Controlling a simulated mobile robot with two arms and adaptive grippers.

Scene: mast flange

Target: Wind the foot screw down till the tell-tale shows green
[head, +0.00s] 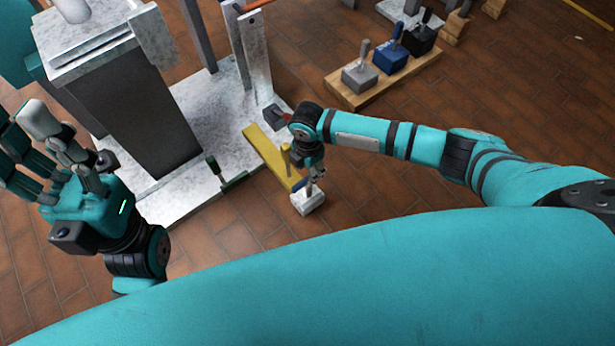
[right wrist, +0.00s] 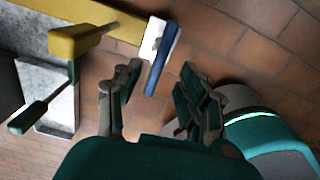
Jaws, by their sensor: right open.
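A yellow bar (head: 270,155) lies along the edge of the marbled base; it also shows in the right wrist view (right wrist: 115,20), with a yellow stub on it. At its near end is a small pale block (head: 308,203) with a blue part (right wrist: 160,70). My right gripper (head: 316,176) is just above this block, open, its fingers either side of the blue part in the right wrist view; contact cannot be told. I cannot pick out the foot screw or tell-tale for certain. My left gripper (head: 30,125) is open and empty at the left.
A dark pedestal (head: 135,115) stands on the marbled base (head: 195,190). A green lever (head: 232,182) sticks out at the base's front edge. A wooden board (head: 350,98) carries grey, blue and black boxes with handles. The brick floor is otherwise clear at front.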

